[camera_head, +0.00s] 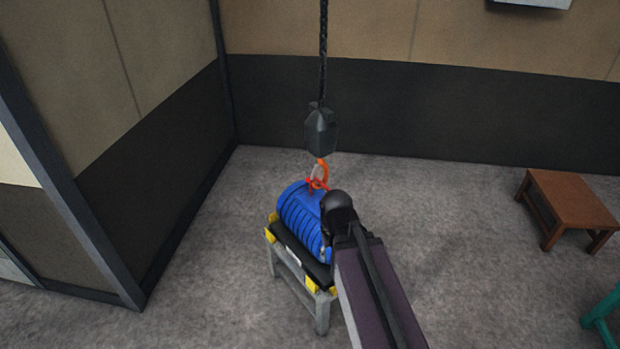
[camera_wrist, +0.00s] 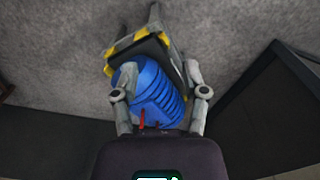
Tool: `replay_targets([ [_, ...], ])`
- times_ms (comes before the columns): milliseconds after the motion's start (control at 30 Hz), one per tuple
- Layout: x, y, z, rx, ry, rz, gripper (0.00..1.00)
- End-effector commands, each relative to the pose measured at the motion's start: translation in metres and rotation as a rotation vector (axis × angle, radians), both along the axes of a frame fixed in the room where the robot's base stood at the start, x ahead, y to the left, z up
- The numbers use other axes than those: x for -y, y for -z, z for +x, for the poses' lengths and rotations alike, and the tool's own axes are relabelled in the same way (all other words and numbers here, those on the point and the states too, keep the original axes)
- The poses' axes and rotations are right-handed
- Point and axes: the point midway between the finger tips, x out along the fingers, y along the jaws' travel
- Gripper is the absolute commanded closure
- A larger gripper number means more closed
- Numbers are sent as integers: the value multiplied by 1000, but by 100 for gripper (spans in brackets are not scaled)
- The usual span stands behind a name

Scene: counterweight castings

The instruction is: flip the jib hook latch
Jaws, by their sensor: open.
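The orange hook (camera_head: 322,169) hangs from a dark hook block (camera_head: 320,130) on a chain, just above the blue ribbed casting (camera_head: 298,217). A small pale piece shows in the hook's opening; I cannot tell whether it is the latch or its position. Orange-red parts meet the hook at the casting's top. My gripper (camera_wrist: 160,72) is open in the wrist view, its fingers on either side of the blue casting (camera_wrist: 153,92) in the picture; contact is unclear. Small red parts (camera_wrist: 142,118) show near the palm. In the head view my arm hides most of the gripper.
The casting rests on a black top with yellow corner pieces on a grey stand (camera_head: 321,310). A brown wooden table (camera_head: 568,198) stands at right, with a green piece (camera_head: 605,312) below it. A dark-framed partition (camera_head: 95,235) is at left. Grey floor is clear between.

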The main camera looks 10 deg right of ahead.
Motion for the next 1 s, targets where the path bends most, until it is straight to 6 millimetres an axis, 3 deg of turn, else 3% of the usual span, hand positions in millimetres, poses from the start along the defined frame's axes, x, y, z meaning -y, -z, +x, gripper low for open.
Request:
replay_targets([
  [267, 0, 0, 0, 0, 0, 0, 43],
  [333, 0, 0, 0, 0, 0, 0, 36],
  [567, 2, 9, 9, 8, 19, -32, 36],
  [767, 17, 32, 38, 40, 92, -139, 36],
  [1000, 27, 67, 95, 150, 226, -347, 36],
])
